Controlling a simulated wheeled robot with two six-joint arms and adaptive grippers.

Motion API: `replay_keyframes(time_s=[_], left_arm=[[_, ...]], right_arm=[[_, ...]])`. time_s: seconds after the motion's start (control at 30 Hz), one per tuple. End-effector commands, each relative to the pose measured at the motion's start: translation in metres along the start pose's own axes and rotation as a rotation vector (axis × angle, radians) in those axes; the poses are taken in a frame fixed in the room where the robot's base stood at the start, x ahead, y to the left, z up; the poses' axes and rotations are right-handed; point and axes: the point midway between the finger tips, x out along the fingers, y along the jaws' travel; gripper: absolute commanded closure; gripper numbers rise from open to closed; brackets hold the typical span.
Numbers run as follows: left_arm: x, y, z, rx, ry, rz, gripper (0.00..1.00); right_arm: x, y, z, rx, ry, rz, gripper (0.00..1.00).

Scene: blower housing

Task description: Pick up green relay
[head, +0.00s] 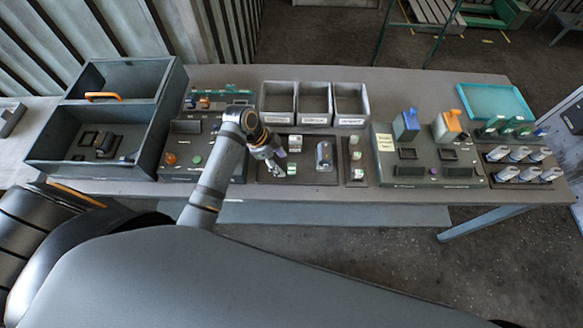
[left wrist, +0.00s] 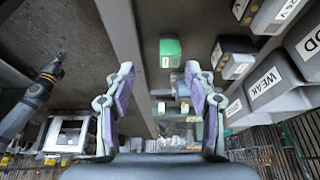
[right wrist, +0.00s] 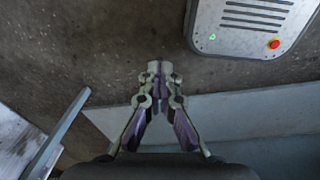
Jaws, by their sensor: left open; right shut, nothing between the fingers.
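A small green block, the green relay (left wrist: 170,47), shows in the left wrist view on the dark panel, ahead of my left gripper (left wrist: 160,74) and between its finger lines. The left gripper is open, with nothing between its fingertips. In the head view, my left gripper (head: 277,166) is low over the middle panel, close beside a small green and white block (head: 292,169). I cannot tell whether this is the same relay. More small green and white blocks (head: 357,170) sit on a narrow strip to the right. My right gripper (right wrist: 160,70) is shut and empty above the floor.
Three grey labelled bins (head: 314,103) stand behind the middle panel. A large grey divided box (head: 165,95) is at the left. A panel with blue and orange parts (head: 428,172) and a teal tray (head: 520,101) are at the right. The front table edge is clear.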

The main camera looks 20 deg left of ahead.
Motion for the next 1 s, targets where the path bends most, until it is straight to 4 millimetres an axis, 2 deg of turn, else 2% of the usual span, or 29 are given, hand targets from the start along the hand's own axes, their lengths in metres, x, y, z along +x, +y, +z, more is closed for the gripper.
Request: replay_keyframes(time_s=[0.07,0.13,0.23,0.33,0.43,0.53,0.6,0.73,0.87,1.0], left_arm=[[0.008,0.000,-0.001,-0.001,0.001,0.001,0.45],[0.013,-0.001,-0.001,0.001,0.000,-0.002,0.45],[0.015,-0.001,0.000,0.001,-0.002,-0.003,0.45],[0.021,-0.001,-0.003,-0.002,0.000,0.000,0.45],[0.036,-0.003,-0.006,-0.002,0.000,0.000,0.45],[0.054,-0.003,-0.005,-0.002,-0.001,0.000,0.45],[0.062,-0.004,-0.004,-0.001,-0.002,-0.001,0.45],[0.067,-0.004,-0.004,0.001,-0.002,-0.003,0.45],[0.067,-0.004,-0.004,0.000,-0.002,-0.003,0.45],[0.066,-0.004,-0.004,0.000,-0.002,-0.003,0.64]], right_arm=[[-0.004,0.000,0.010,-0.001,-0.014,0.000,1.00],[-0.004,0.000,0.007,-0.001,-0.009,0.000,1.00],[-0.004,0.001,-0.017,0.001,0.028,0.001,1.00],[-0.013,0.002,-0.046,0.002,0.072,0.001,1.00],[-0.024,0.003,-0.057,0.003,0.086,0.002,1.00],[-0.026,0.004,-0.049,0.002,0.073,0.002,1.00],[-0.027,0.004,-0.036,0.001,0.054,0.003,1.00],[-0.026,0.006,-0.015,-0.001,0.021,0.005,1.00],[-0.026,0.007,-0.015,-0.002,0.022,0.006,1.00],[-0.026,0.007,-0.026,-0.001,0.039,0.007,1.00]])
